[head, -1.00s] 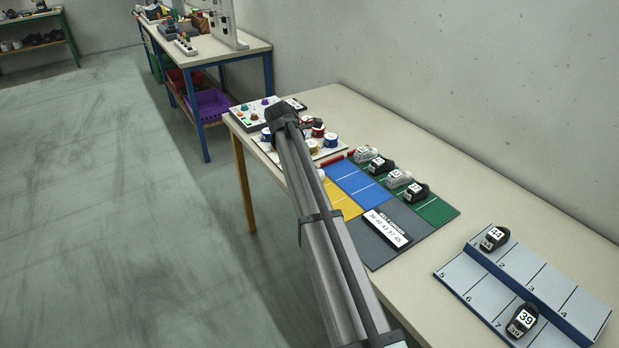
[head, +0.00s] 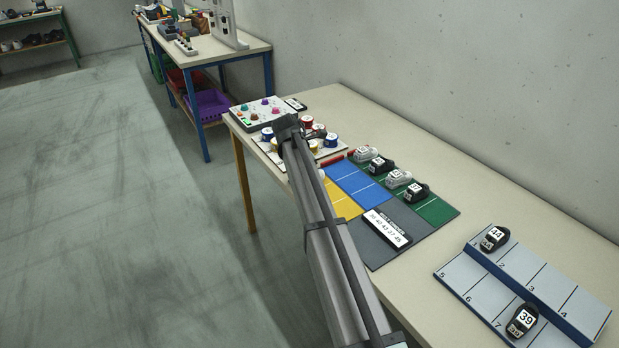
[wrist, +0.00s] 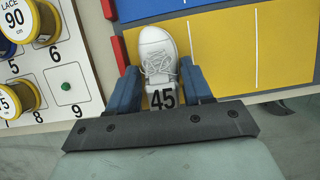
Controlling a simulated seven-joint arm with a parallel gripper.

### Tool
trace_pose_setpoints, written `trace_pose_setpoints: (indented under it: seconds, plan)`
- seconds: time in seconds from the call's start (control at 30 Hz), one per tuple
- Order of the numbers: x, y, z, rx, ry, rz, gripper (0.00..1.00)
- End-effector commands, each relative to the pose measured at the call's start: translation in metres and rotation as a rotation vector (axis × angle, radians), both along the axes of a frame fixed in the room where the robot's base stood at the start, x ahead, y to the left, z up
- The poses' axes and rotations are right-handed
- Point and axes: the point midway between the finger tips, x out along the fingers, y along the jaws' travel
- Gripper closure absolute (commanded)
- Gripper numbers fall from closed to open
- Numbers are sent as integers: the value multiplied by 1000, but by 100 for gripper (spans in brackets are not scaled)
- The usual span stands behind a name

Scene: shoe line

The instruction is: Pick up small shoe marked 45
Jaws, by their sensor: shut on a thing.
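In the wrist view a small white lace-up shoe (wrist: 158,52) with a tag reading 45 at its heel lies between the blue fingers of my gripper (wrist: 161,84). The fingers close on its sides near the heel, and the toe points away. The shoe is over the left end of the yellow mat section (wrist: 215,55); I cannot tell whether it touches the mat. In the head view my arm hides the fingertips and most of the area around the shoe.
Beside the shoe are a red bar (wrist: 120,52) and a white board with lace spools (wrist: 22,97). The head view shows other shoes on the green section (head: 437,210), a display strip (head: 387,229) and a numbered blue-grey rack (head: 470,275) with two dark shoes.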

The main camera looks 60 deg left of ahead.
Motion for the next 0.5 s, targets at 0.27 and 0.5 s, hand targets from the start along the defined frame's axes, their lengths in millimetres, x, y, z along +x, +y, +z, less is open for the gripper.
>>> trace_pose_setpoints:
  seconds: [0.27, 0.5]
  plan:
    - [0, 0, 0, 0, 0, 0, 81]
    - [0, 1, 18, 1, -1, -1, 81]
